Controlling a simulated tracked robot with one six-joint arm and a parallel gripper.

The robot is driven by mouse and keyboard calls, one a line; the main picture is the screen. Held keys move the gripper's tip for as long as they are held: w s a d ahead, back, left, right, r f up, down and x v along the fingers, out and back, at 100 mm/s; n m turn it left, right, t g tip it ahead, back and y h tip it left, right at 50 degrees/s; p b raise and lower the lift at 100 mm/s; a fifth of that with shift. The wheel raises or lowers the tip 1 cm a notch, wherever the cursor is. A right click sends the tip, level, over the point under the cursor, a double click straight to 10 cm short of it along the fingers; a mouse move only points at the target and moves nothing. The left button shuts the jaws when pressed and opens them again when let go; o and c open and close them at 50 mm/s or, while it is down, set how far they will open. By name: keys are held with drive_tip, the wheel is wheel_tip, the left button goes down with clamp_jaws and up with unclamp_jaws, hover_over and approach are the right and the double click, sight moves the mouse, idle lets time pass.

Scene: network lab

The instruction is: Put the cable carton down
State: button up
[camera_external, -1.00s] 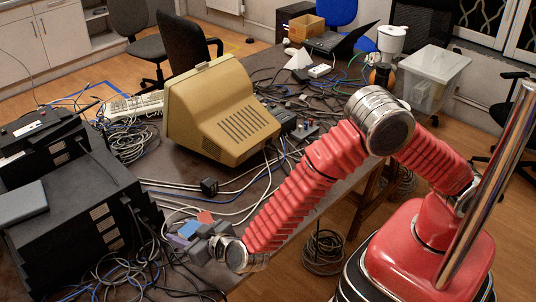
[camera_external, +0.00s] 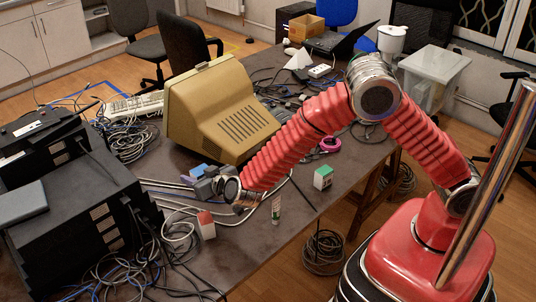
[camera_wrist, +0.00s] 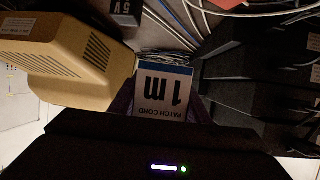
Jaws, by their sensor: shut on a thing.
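In the external view only a small blue part of the carton shows past the fingers. In the wrist view the carton (camera_wrist: 163,92) is white with a blue edge and reads "PATCH CORD 1 m", upside down. It sits between the fingers. I cannot tell whether its underside touches the table or the cables.
A beige monitor (camera_external: 215,110) stands just behind my gripper. A red-topped box (camera_external: 206,225), a small tube (camera_external: 276,209), a green-topped box (camera_external: 323,177) and a pink ring (camera_external: 330,144) are on the table. Black equipment (camera_external: 75,215) and cables crowd the left. Bare tabletop shows front centre.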

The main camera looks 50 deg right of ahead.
drive_tip(key=w+d+r+n+y, duration=0.4)
drive_tip(key=w+d+r+y, duration=0.1)
drive_tip(key=w+d, duration=0.4)
drive_tip(key=shift+d+r+g, duration=0.3)
drive_tip(key=shift+d+g, duration=0.1)
drive_tip(key=shift+d, duration=0.8)
drive_tip(key=shift+d+n+y, duration=0.1)
drive_tip(key=shift+n+y, duration=0.2)
drive_tip(key=shift+n, duration=0.1)
drive_tip(key=shift+s, duration=0.1)
drive_tip(key=s+a+f+n+g+y, duration=0.2)
drive_tip(key=s+f+n+g+y, duration=0.1)
drive_tip(key=s, duration=0.5)
drive_tip(key=s+a+f+n+g+y, duration=0.3)
drive_tip(key=s+f+n+g+y, duration=0.1)
drive_tip(key=s, duration=0.4)
drive_tip(key=shift+s+a+f+n+g+y, duration=0.3)
drive_tip(key=shift+f+n, duration=0.35)
drive_tip(key=shift+n, duration=0.55)
drive_tip(key=shift+w+d, duration=0.1)
drive_tip(key=shift+w, duration=0.05)
